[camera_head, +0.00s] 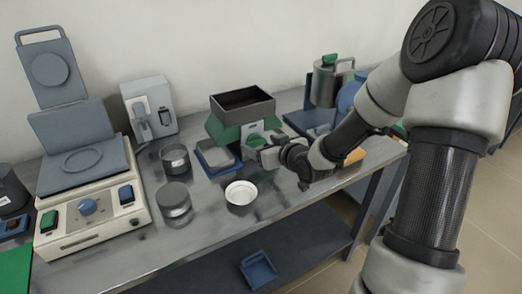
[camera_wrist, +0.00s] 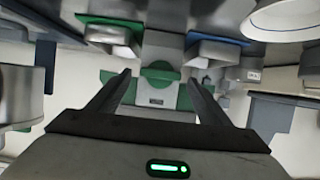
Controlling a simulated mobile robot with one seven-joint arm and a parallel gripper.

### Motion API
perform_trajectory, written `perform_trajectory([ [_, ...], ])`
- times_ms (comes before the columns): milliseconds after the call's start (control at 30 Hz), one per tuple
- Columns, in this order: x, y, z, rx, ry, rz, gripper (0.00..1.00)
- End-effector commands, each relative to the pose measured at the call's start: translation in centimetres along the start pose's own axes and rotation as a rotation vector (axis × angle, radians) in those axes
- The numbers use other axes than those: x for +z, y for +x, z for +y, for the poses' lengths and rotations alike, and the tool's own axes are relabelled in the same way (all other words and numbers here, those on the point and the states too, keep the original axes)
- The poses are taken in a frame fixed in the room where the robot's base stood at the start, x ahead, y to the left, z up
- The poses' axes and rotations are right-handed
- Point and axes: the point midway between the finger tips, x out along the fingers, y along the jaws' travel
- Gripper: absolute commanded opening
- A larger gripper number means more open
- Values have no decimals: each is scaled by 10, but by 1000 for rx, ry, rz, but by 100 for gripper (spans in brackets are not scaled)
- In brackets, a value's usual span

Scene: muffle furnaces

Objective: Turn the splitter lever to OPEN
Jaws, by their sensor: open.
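The splitter stands near the back of the bench in the head view, with a dark open hopper (camera_head: 243,103) on top and a green body (camera_head: 222,134) below. My gripper (camera_head: 258,147) is in front of it at its lower right and hides part of its front. In the wrist view my gripper (camera_wrist: 158,79) is open, its two fingers spread. Between and beyond the fingertips is a green rounded part (camera_wrist: 160,72) over a grey panel with a small label. I cannot tell which part is the lever, or whether a finger touches it.
A white bowl (camera_head: 241,194), a blue-rimmed tray (camera_head: 215,157) and two grey round containers (camera_head: 175,158) (camera_head: 174,199) stand left of my gripper. A grey metal can (camera_head: 325,82) stands behind on the right. Bare bench shows at the front.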

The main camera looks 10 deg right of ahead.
Motion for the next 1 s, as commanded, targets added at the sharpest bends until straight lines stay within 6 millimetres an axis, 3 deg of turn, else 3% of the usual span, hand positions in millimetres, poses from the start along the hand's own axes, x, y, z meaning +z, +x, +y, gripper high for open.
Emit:
perform_trajectory([
  [367, 0, 7, -1, -1, -1, 0, 72],
  [633, 0, 7, 0, -1, -1, 0, 31],
  [1000, -4, 5, 1, -27, 65, -1, 31],
])
